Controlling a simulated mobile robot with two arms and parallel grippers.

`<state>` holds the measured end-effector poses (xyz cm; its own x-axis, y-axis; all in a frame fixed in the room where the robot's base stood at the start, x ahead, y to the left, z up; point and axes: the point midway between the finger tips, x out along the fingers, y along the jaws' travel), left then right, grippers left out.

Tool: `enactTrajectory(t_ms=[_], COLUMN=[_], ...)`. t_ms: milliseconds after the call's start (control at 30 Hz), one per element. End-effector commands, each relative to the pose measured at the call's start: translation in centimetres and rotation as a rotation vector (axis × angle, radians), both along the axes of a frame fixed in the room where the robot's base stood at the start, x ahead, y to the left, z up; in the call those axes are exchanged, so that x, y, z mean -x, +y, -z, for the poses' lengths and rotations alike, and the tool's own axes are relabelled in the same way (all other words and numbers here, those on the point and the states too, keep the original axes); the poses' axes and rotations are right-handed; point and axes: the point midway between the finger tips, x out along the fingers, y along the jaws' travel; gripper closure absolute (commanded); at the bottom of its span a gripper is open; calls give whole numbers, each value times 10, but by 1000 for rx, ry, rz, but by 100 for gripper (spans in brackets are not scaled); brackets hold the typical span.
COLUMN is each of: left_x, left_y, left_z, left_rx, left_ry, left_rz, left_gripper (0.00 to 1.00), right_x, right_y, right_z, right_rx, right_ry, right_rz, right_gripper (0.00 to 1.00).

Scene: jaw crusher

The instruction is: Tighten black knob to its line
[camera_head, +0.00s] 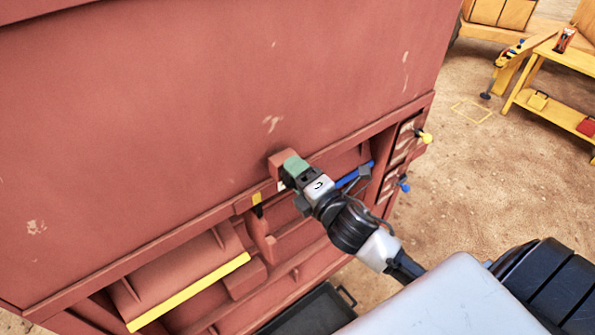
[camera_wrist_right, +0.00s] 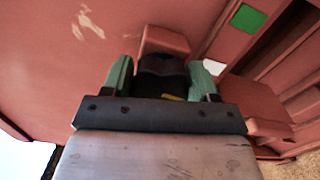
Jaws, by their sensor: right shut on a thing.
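The black knob (camera_wrist_right: 163,66) sits against a red block on the crusher's red body in the right wrist view. The green fingers of my right gripper (camera_wrist_right: 161,78) stand on both sides of it, shut on it. A small yellow mark (camera_wrist_right: 172,98) shows low between the fingers. I cannot make out the line that the knob is set against. In the head view my right gripper (camera_head: 294,170) reaches the red block from the lower right and hides the knob. My left gripper is not in view.
The red crusher body (camera_head: 200,100) fills the left. Below the knob are an open bay with a yellow bar (camera_head: 190,291), a blue bar (camera_head: 354,175) and a black tray (camera_head: 312,312). Yellow (camera_head: 425,136) and blue (camera_head: 404,185) knobs stick out right. A yellow bench (camera_head: 550,105) stands beyond open dirt.

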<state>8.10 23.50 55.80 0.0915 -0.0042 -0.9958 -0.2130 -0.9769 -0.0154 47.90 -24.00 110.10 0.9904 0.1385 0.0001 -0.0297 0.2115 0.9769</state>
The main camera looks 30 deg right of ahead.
Motion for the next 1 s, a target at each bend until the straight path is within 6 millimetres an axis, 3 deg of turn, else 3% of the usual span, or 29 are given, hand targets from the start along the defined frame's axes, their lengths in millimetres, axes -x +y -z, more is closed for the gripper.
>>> enactTrajectory(t_ms=[500, 1000], left_x=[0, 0], left_y=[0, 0], left_z=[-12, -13], left_rx=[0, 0], left_ry=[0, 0], left_rz=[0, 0], left_gripper=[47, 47], right_x=[0, 0], right_y=[0, 0], right_z=[1, 2], right_rx=[-349, -423], right_ry=[50, 60], right_rz=[1, 1], right_gripper=[65, 65])
